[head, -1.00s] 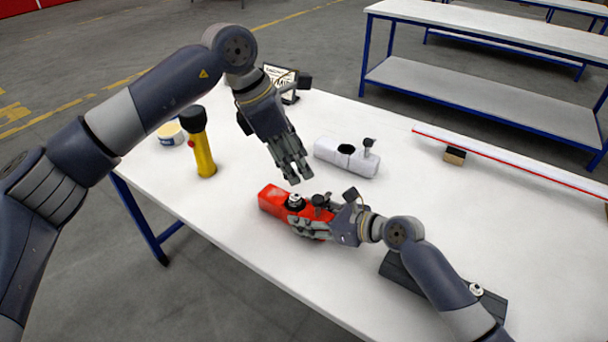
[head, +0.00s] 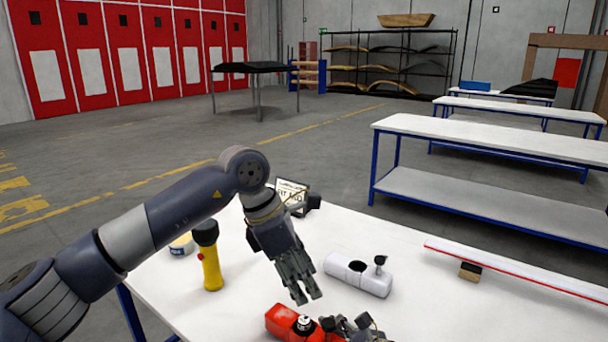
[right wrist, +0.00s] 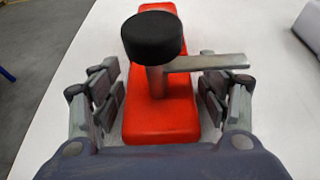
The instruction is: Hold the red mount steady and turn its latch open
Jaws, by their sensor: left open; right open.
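The red mount (head: 283,322) lies at the bottom edge of the head view, on the white table. In the right wrist view the red mount (right wrist: 160,122) carries a latch (right wrist: 152,38) with a black round knob on a metal post and a metal bar pointing right. My right gripper (right wrist: 160,92) is open, its fingers on both sides of the mount; whether they touch it I cannot tell. In the head view it is partly cut off. My left gripper (head: 306,294) is open and empty, pointing down above the table just behind the red mount.
A white mount (head: 360,274) stands behind the red one. A yellow and black torch (head: 210,262), a tin (head: 182,244) and a small sign (head: 291,194) are at the left and back.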

